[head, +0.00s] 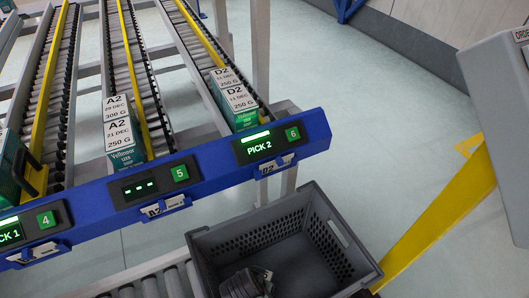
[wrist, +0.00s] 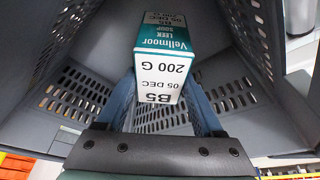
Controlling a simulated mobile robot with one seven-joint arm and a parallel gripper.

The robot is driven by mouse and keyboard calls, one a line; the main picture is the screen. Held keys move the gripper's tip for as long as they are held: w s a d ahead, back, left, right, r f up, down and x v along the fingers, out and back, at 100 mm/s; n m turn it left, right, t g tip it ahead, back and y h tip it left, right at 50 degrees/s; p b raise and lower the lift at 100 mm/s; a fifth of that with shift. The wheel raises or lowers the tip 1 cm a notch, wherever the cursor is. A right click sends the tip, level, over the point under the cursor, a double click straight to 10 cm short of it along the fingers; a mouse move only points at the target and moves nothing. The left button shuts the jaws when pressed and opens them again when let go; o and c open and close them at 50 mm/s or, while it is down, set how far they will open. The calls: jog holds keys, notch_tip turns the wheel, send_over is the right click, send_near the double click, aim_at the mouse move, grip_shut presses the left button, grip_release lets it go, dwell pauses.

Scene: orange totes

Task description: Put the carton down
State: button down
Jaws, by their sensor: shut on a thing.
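In the wrist view, the carton (wrist: 168,45) is a teal and white box marked Vellmoor leek soup, B5, 05 DEC, 200 G. My gripper (wrist: 163,100) is shut on it, with a grey-blue finger on each side. The carton is within the grey tote (wrist: 75,92), whose slotted walls surround it. I cannot tell whether the carton touches the tote's floor. In the head view the same kind of grey tote (head: 340,240) stands at the bottom centre with a dark shape low inside it; the carton does not show there.
A blue rail (head: 215,175) with lit pick displays crosses behind the tote. Roller lanes behind it hold A2 cartons (head: 124,140) and D2 cartons (head: 240,100). A yellow bar (head: 440,225) and a grey box (head: 495,85) stand at right. The tote's right part looks empty.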

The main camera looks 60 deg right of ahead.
jog(key=shift+f+b, duration=1.05)
jog(key=shift+f, duration=1.85)
jog(key=shift+f, duration=0.3)
jog(key=shift+c, duration=0.2)
grip_release()
jog(key=p+v, duration=0.5)
jog(key=v, duration=0.7)
jog(key=shift+r, duration=0.3)
